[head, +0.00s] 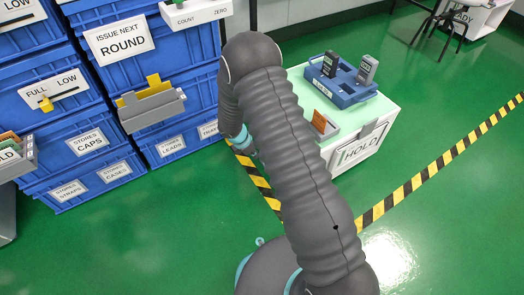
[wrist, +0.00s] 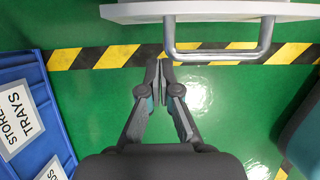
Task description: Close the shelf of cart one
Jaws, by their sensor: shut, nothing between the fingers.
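A white shelf front (wrist: 215,12) spans the top of the wrist view, with a metal bar handle (wrist: 218,57) sticking out from it. My gripper (wrist: 161,65) is shut and empty, its tips just left of the handle's left end; I cannot tell whether they touch it. In the head view a white cart (head: 345,165) with a pale green top and a HOLD sign stands right of my arm. Which cart the shelf belongs to, and how far out it is, cannot be told. My gripper is hidden behind my arm in the head view.
Blue storage bins (head: 130,60) are stacked at the left; a blue label bin also shows in the wrist view (wrist: 35,115). A blue tray (head: 341,90) with dark and grey testers sits on the cart. Black-yellow tape (head: 430,170) crosses the open green floor.

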